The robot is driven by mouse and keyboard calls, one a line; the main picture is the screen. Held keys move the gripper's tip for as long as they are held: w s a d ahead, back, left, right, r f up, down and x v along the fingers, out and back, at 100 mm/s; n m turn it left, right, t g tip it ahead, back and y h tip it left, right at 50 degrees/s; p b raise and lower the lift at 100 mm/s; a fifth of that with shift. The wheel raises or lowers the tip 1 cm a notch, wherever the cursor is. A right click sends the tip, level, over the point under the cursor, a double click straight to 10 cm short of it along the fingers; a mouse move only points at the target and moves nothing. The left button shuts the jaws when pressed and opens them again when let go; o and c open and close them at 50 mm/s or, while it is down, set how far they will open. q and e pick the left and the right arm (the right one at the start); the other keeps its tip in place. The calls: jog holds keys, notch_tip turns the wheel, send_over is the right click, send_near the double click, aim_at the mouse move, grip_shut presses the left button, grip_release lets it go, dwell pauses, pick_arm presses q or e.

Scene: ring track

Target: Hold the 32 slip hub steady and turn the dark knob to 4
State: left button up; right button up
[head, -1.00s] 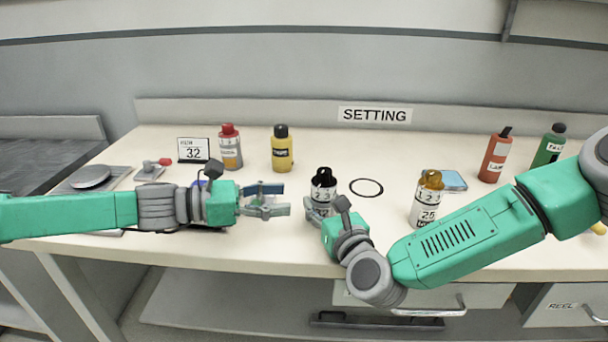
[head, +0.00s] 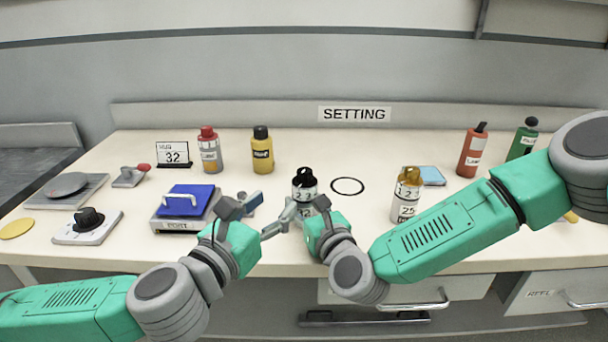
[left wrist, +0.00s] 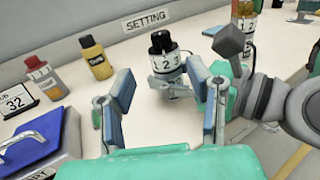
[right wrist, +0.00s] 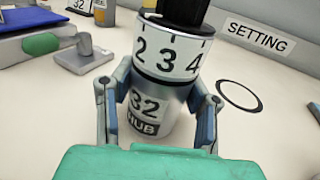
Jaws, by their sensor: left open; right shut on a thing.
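The 32 hub (head: 306,193) is a white and silver cylinder standing upright near the bench's front middle. Its dark knob (head: 304,177) is on top, over a ring numbered 2, 3, 4 in the right wrist view (right wrist: 167,52). My right gripper (right wrist: 158,108) is shut on the hub's lower body, one finger on each side, below the number ring. My left gripper (head: 262,214) is open and empty, to the left of the hub. In the left wrist view its fingers (left wrist: 163,105) are spread, with the hub beyond them. The knob's pointer is not clear.
A second hub marked 25 with an amber knob (head: 409,176) stands to the right. A black ring (head: 347,186) lies behind the 32 hub. A blue-topped PORT box (head: 186,200) and a dial plate (head: 88,226) are at left. Bottles stand along the back.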

aim_at(300, 179)
pick_arm(q)
jog(key=x, duration=1.1)
jog(key=shift+w+d, duration=0.1)
jog(key=shift+w, duration=0.1)
grip_shut()
